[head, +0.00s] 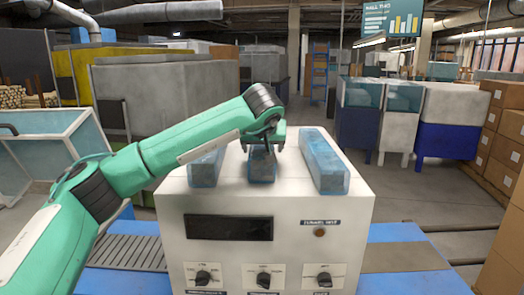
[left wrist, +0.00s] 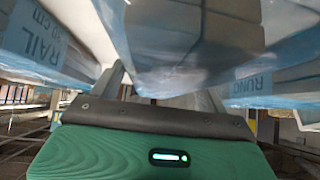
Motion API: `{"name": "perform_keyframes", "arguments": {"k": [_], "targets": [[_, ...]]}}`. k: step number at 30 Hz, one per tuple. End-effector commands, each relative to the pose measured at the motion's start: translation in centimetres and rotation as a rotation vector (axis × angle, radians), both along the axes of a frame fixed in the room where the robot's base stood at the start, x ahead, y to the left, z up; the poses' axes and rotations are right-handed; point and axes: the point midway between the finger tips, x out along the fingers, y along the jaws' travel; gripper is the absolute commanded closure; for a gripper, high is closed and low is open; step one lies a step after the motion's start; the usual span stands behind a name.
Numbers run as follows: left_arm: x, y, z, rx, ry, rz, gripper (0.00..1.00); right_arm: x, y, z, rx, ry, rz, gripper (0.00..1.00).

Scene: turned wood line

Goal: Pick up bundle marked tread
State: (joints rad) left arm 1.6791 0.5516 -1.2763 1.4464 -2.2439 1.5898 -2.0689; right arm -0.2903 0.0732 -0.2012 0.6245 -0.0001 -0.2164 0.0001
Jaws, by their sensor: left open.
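Three long bundles in bluish clear wrap lie side by side on a white machine housing (head: 345,215) in the head view: a left bundle (head: 206,170), a middle bundle (head: 262,172) and a right bundle (head: 325,163). My left gripper (head: 264,148) is at the middle bundle and partly covers its far part. In the left wrist view, one bundle (left wrist: 45,40) reads RAIL, another (left wrist: 262,85) reads RUNG, and the middle bundle (left wrist: 170,50) shows no readable mark. My left gripper (left wrist: 165,98) is open there, its fingers near the middle bundle's sides; contact is unclear. No TREAD mark is legible.
The housing's front has a dark display (head: 229,228) and several knobs. A blue roller conveyor (head: 120,250) passes beside it. A clear-sided bin (head: 50,150) stands left, stacked cartons (head: 508,125) right. Grey floor between the cartons and the housing is partly free.

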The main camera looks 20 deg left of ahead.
Motion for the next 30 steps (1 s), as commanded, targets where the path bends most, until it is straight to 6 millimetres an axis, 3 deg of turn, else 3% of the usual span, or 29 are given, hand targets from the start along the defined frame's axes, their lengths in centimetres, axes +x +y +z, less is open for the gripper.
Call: {"name": "perform_keyframes", "arguments": {"k": [6,14,23,30], "targets": [[1.9,0.8,-1.6,0.0,0.003,0.001,0.24,-0.8,-0.1,1.1,-0.002,0.012,0.001,0.64],[2.1,0.8,-1.9,0.0,0.001,0.001,0.24,-1.7,-0.6,1.1,-0.008,0.024,0.002,0.64],[2.1,0.8,-1.9,0.0,0.001,0.001,0.81,-1.4,-1.1,1.1,-0.013,0.02,0.001,0.64],[2.1,0.8,-1.8,-0.001,0.0,0.001,0.83,-1.2,-1.1,1.1,-0.013,0.017,0.001,0.64]]}}
